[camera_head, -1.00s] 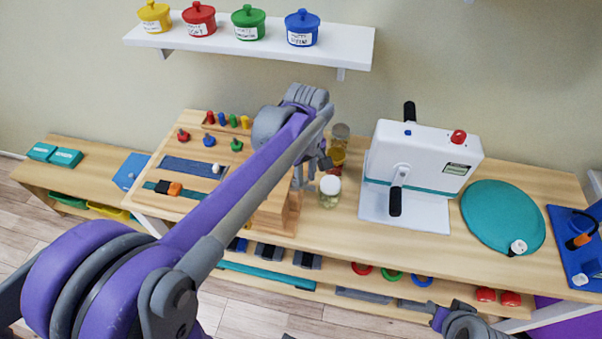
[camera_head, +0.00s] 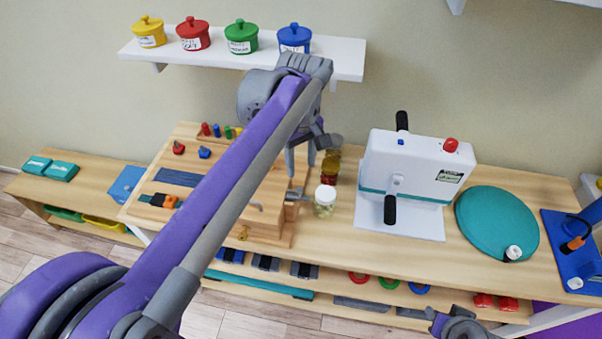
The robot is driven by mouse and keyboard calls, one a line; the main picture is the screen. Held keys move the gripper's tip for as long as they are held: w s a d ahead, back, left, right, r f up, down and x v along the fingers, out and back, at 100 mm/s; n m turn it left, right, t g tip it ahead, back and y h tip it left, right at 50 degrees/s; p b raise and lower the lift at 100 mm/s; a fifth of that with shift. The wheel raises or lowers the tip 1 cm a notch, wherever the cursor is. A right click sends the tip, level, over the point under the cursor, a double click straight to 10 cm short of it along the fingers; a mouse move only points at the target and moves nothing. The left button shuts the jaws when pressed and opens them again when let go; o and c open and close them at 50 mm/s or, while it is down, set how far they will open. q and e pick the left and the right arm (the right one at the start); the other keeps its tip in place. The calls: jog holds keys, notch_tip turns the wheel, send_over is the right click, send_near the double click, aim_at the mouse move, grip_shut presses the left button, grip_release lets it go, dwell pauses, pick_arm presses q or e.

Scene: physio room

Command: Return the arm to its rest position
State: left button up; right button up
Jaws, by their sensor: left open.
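My left arm (camera_head: 225,185), purple and grey, reaches from the lower left up over the wooden activity board. Its wrist bends down near the wall shelf. My left gripper (camera_head: 301,160) points down above the right end of the board, just left of the jars. Its fingers are apart and I see nothing between them. The arm hides part of the board. A grey and purple part of my right arm (camera_head: 460,325) shows at the bottom right edge.
The wooden board (camera_head: 270,195) stands on the bench beside a small jar (camera_head: 325,201). A white crank machine (camera_head: 415,170) and a teal disc (camera_head: 497,223) are to the right. The wall shelf (camera_head: 345,63) holds several coloured pots. A lower shelf holds weights and rings.

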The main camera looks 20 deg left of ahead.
pick_arm(q)
jog(key=shift+r, duration=0.8)
jog(key=s+d+f+m+t, duration=0.3)
jog(key=s+f+m+t, duration=0.2)
jog(key=s+f+m, duration=0.6)
jog(key=s+f, duration=0.3)
jog(key=s, duration=0.1)
jog(key=shift+s+f+m+t, duration=0.15)
jog(key=shift+f+m+t, duration=0.05)
jog(key=shift+m+t, duration=0.1)
